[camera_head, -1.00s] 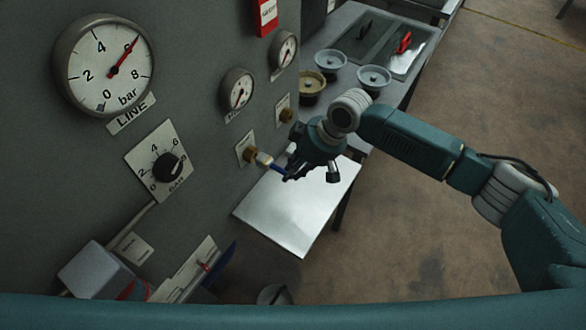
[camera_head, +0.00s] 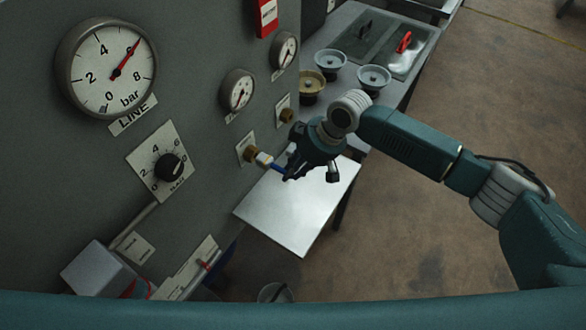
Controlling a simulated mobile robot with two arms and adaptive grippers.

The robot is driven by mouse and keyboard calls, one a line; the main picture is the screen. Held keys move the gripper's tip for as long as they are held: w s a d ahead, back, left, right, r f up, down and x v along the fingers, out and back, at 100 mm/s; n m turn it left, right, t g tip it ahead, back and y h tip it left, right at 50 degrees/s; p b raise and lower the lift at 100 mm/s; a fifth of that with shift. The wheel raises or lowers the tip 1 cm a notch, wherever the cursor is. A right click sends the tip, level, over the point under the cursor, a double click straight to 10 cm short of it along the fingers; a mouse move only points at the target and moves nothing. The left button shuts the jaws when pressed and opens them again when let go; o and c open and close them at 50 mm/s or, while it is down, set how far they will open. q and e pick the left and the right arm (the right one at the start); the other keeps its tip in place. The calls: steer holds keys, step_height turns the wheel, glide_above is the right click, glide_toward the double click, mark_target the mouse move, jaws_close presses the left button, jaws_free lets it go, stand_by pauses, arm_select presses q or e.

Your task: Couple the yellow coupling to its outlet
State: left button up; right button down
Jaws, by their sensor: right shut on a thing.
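My right gripper (camera_head: 287,173) is in front of the grey panel, above a bright metal shelf. It is shut on a small coupling with a blue body (camera_head: 277,167), mostly hidden by the fingers. A pale collar (camera_head: 264,159) shows at its panel end, in line with a brass outlet (camera_head: 251,154) on a square plate. Collar and outlet appear to touch; I cannot tell whether they are locked. No clear yellow shows on the coupling at this size. A second brass outlet (camera_head: 286,115) is farther along the panel, with nothing on it. My left gripper is not in view.
The metal shelf (camera_head: 300,210) below the gripper is bare. Gauges (camera_head: 238,90) and a pressure knob (camera_head: 169,167) are on the panel. Behind the gripper, a bench holds round bowls (camera_head: 374,77) and a tray with a red-handled thing (camera_head: 404,42). The floor at right is clear.

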steer(key=shift+w+a, duration=0.35)
steer(key=shift+a, duration=0.15)
stand_by(0.4)
steer(key=c, duration=1.5)
jaws_free()
steer(key=shift+c, duration=0.2)
steer(key=v, duration=1.2)
steer(key=shift+a, duration=0.1)
